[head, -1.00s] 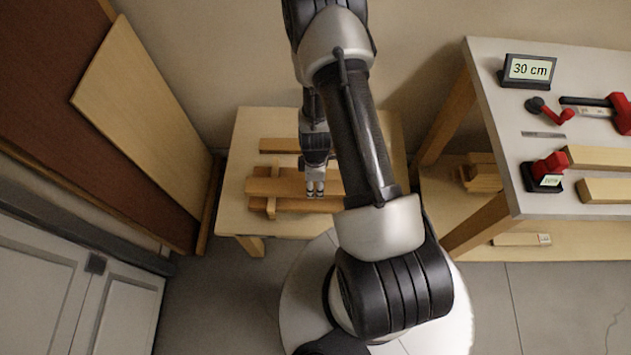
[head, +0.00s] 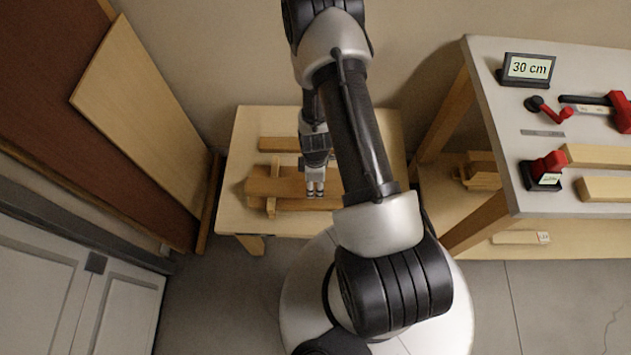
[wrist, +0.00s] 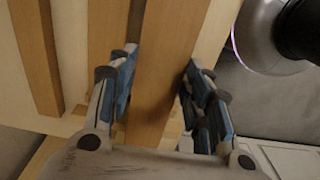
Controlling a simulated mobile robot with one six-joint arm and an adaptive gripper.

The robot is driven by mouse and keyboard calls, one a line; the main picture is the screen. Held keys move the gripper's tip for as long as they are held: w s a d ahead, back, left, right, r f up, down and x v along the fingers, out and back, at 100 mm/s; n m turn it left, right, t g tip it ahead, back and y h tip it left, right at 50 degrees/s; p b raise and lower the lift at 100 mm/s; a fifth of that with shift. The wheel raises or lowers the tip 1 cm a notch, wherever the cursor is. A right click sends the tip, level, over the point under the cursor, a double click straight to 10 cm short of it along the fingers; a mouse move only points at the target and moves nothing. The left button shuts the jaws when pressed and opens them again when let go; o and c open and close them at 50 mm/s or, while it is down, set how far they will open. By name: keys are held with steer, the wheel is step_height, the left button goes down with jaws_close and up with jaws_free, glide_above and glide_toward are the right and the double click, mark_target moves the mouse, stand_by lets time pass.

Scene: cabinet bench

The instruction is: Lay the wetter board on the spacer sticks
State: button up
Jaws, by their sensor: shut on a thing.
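My gripper (head: 315,190) is over the low wooden table, with its jaws shut on a long wooden board (head: 292,186). In the wrist view the board (wrist: 165,75) runs between the two finger pads of my gripper (wrist: 160,95). A thin spacer stick (head: 271,207) lies crosswise near the board's left part; I cannot tell whether they touch. Another board (head: 279,144) lies along the back of the table. My arm hides the right ends of the boards and any stick there. No moisture mark shows on the held board.
The low table (head: 232,215) has bare room at its left. A tall panel (head: 140,110) leans at left.

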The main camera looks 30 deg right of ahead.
steer(key=o, duration=1.1)
steer(key=shift+o, duration=0.2)
steer(key=shift+c, duration=0.6)
steer(key=shift+r, duration=0.1)
step_height(320, 180, up, 10)
steer(key=p, duration=1)
